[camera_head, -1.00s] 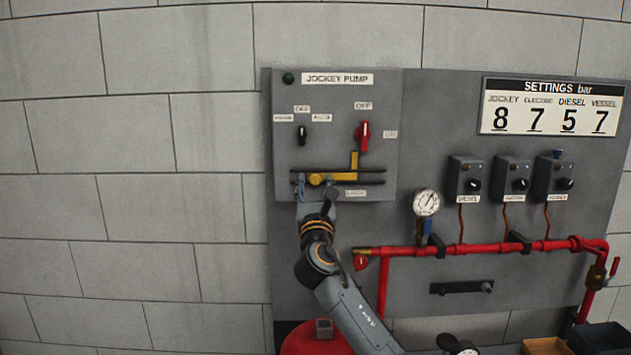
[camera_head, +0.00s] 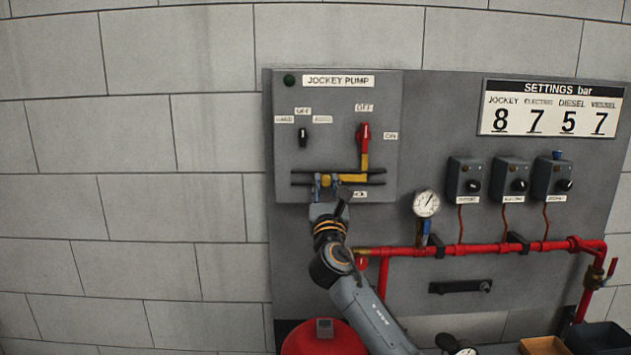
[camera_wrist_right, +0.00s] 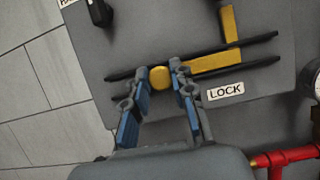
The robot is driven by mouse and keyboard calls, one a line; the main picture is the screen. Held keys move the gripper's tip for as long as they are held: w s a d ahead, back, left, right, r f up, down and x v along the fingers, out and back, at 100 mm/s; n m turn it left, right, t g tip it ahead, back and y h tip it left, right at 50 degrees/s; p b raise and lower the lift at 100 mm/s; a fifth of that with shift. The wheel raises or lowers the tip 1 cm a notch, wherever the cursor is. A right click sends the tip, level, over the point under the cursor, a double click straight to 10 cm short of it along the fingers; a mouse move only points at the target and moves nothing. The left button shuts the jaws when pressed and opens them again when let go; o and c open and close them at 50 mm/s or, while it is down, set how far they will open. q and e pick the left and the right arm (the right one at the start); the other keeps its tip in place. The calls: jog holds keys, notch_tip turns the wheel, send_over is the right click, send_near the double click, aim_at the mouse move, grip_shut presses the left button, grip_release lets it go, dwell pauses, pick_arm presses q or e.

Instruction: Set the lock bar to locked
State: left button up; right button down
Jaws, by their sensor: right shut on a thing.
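The yellow lock bar (camera_head: 355,179) lies between two dark horizontal rails (camera_head: 378,172) low on the grey jockey pump panel (camera_head: 340,87). Its upright tab (camera_head: 364,161) stands right below the red-handled switch (camera_head: 363,138), which points up at OFF. In the right wrist view the bar (camera_wrist_right: 216,62) has a round yellow knob (camera_wrist_right: 160,77) at its left end. My right gripper (camera_head: 326,182) is shut on this knob; its fingers sit on either side of it in the right wrist view (camera_wrist_right: 162,79). A LOCK label (camera_wrist_right: 226,91) is below the bar. My left gripper is not in view.
A small black selector (camera_head: 303,137) is up and left of the bar. A pressure gauge (camera_head: 426,203) and red pipe (camera_head: 480,247) are to the right and lower. A red vessel (camera_head: 320,342) stands below. The wall at left is clear.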

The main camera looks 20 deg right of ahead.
jog(key=shift+s+d, duration=0.15)
jog(key=shift+d, duration=0.4)
jog(key=shift+s+d, duration=0.15)
jog(key=shift+d, duration=0.35)
jog(key=shift+a, duration=0.1)
jog(key=c, duration=1.2)
grip_release()
jog(key=shift+o, duration=0.4)
jog(key=shift+d, duration=0.25)
jog(key=shift+s+a+f, duration=0.15)
jog(key=shift+s+a, duration=0.05)
jog(key=shift+a, duration=0.05)
jog(key=v, duration=1.1)
jog(key=shift+s, duration=0.35)
jog(key=shift+d+f, duration=0.1)
